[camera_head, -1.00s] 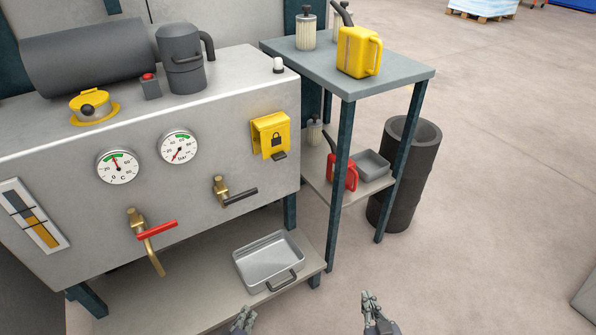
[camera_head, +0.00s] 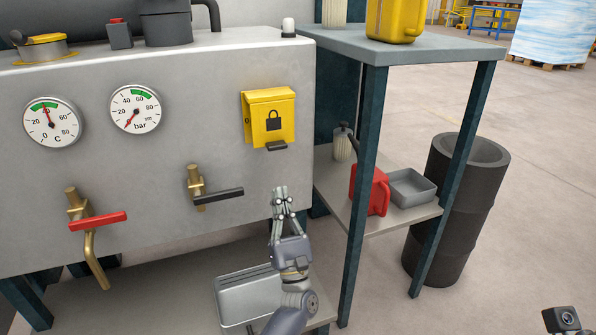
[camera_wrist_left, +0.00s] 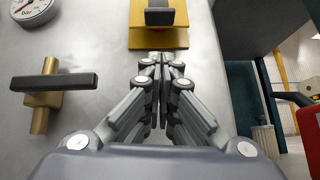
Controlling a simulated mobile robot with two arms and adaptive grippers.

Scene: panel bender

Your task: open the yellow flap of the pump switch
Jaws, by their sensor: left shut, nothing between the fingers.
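The yellow flap (camera_head: 267,112) with a padlock mark is down over the pump switch on the grey machine front. A dark tab (camera_head: 277,146) sticks out at its lower edge. In the left wrist view the yellow flap housing (camera_wrist_left: 140,38) and the dark tab (camera_wrist_left: 159,17) show just beyond the fingertips. My left gripper (camera_head: 280,190) is shut and empty, pointing up, below the tab and apart from it in the head view. The switch behind the flap is hidden. My right gripper's fingers are out of view.
A black-handled brass valve (camera_head: 217,196) sits left of my left gripper and a red-handled one (camera_head: 97,221) farther left. A shelf stand (camera_head: 366,180) with a red can (camera_head: 369,190) is close on the right.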

